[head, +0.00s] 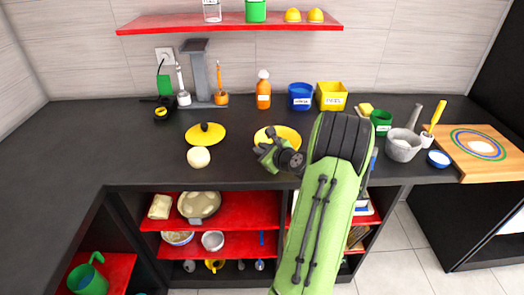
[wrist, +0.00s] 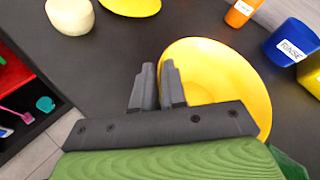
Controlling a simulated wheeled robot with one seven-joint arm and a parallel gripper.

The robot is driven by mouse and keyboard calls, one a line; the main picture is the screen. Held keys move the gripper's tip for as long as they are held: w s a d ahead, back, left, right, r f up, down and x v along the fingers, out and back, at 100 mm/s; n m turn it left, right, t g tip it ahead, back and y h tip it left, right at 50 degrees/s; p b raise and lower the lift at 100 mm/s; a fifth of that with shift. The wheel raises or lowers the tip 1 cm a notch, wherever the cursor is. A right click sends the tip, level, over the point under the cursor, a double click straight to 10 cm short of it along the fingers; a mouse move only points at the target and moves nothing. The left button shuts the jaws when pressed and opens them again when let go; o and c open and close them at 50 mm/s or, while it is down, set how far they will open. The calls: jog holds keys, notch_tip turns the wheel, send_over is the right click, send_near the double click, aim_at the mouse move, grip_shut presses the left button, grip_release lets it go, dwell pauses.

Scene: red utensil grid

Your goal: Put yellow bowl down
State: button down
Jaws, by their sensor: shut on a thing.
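The yellow bowl (wrist: 215,72) shows large in the wrist view, its rim at my gripper's fingers. In the head view the yellow bowl (head: 288,134) is at the dark counter, partly hidden behind my gripper and arm. My gripper (head: 268,146) is shut on the bowl's left rim; in the wrist view my gripper (wrist: 159,88) has one finger outside the rim and one inside. The bowl looks slightly tilted. I cannot tell whether its base touches the counter.
A yellow lid (head: 205,134) and a cream round object (head: 198,157) lie to the left. An orange bottle (head: 263,92), a blue container (head: 300,97) and a yellow container (head: 331,95) stand behind. The dark counter (head: 110,140) is clear at left. Red shelves (head: 240,209) are below its front edge.

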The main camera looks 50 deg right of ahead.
jog(key=c, duration=1.2)
grip_release()
jog(key=p+v, duration=0.1)
jog(key=v, duration=1.1)
jog(key=w+a+r+n+g+y, duration=0.1)
jog(key=w+a+n+g+y, duration=0.15)
jog(key=a+n, duration=0.65)
jog(key=w+a+r+n+g+y, duration=0.1)
jog(key=w+a+n+g+y, duration=0.2)
jog(key=a+n, duration=0.6)
jog(key=s+a+r+n, duration=0.1)
jog(key=s+a+n, duration=0.3)
jog(key=a+n, duration=0.1)
jog(key=s+a+r+n+g+h, duration=0.1)
jog(key=s+a+n, duration=0.4)
jog(key=a, duration=0.1)
jog(key=s+a+r+n+g, duration=0.1)
jog(key=s+a+r+n, duration=0.1)
jog(key=s+a+n, duration=0.3)
jog(key=shift+s+a+r+n+h, duration=0.15)
jog(key=shift+n+h, duration=0.1)
jog(key=shift+n, duration=0.35)
